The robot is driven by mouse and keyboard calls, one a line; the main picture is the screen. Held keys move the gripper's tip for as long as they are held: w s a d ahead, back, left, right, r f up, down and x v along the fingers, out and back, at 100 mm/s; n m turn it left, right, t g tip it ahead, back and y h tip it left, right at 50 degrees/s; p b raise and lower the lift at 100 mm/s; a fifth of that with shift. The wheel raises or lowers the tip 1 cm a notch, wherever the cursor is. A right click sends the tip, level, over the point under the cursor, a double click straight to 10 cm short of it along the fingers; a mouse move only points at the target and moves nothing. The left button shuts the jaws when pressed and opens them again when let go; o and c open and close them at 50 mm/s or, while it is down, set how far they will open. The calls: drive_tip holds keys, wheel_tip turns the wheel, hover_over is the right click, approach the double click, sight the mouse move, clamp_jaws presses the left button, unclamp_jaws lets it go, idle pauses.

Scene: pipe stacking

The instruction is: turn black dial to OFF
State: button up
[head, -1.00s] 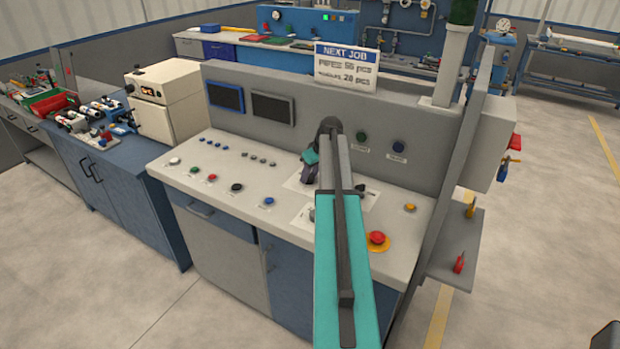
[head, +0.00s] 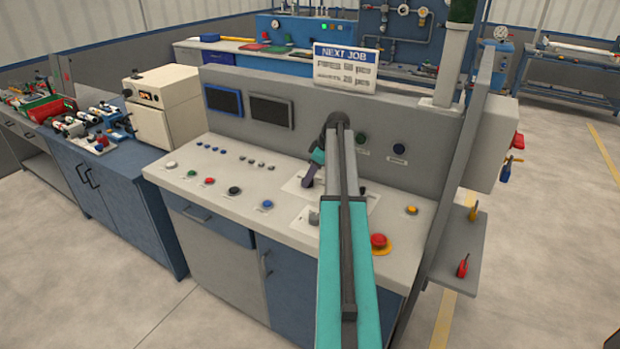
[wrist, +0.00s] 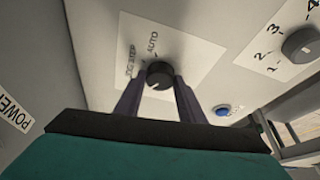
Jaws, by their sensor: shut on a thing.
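The black dial (wrist: 159,74) sits on a white label plate (wrist: 205,62) in the wrist view. The lettering beside it reads AUTO and what looks like JOG/STEP; I cannot make out an OFF mark. My gripper (wrist: 160,80) has one dark finger on each side of the dial and is shut on it. In the head view my gripper (head: 308,180) reaches down to the console's sloping top (head: 290,215). The dial is hidden there behind the fingers and arm.
A grey knob (wrist: 300,45) with numbers and a blue button (wrist: 222,110) are near the dial. A red mushroom button (head: 379,241) is right of my arm. The console's upright panel (head: 320,125) stands close behind, with a NEXT JOB sign (head: 345,66) on top.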

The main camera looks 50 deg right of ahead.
drive_tip(key=o, duration=1)
drive_tip(key=shift+o, duration=0.2)
drive_tip(key=shift+r, duration=0.1)
drive_tip(key=b+v, duration=0.3)
drive_tip(key=v, duration=1)
drive_tip(key=shift+s+r, duration=0.25)
